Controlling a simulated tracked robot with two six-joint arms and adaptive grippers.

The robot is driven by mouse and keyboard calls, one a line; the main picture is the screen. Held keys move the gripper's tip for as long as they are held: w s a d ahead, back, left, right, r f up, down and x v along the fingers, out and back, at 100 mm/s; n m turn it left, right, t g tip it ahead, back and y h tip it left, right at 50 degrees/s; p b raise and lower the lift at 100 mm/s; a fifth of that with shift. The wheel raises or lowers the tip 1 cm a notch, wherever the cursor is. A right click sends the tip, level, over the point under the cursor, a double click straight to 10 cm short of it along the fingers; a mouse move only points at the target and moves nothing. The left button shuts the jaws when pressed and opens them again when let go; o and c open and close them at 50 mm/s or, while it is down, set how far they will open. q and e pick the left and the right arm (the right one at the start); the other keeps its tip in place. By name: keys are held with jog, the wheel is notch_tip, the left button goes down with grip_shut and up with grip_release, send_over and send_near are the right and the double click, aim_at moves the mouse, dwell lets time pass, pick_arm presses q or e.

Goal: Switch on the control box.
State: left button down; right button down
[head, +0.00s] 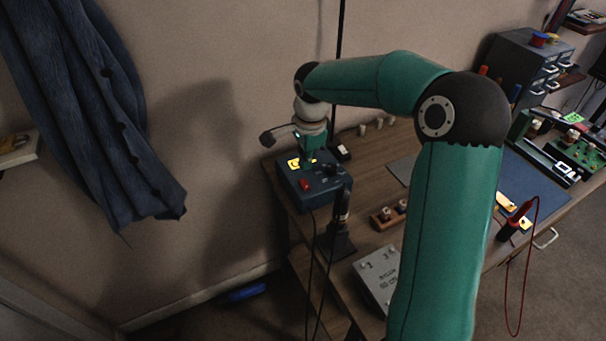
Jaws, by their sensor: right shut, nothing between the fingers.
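A dark blue-grey box (325,194) stands at the far left end of the wooden workbench, with a lit yellow patch (294,163) and a red knob or button (305,185) on it. A flat light-grey box (375,274) with lettering and small fittings lies nearer on the bench, partly behind my arm. I cannot tell for sure which one is the control box. My right gripper (307,160) is shut and empty, pointing down right over the dark box's top. Its fingertips are small here, and I cannot tell whether they touch the box. My left gripper is not in view.
A black stand (338,240) with cables is in front of the dark box. A wooden block with knobs (384,218) sits mid-bench. A blue coat (85,110) hangs at left.

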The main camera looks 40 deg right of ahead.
aim_at(304, 181)
jog(key=f, duration=0.6)
jog(key=shift+w+d+p, duration=0.15)
jog(key=shift+w+p, duration=0.2)
jog(key=shift+w, duration=0.05)
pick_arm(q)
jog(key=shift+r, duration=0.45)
pick_arm(e)
jog(key=shift+d, duration=0.1)
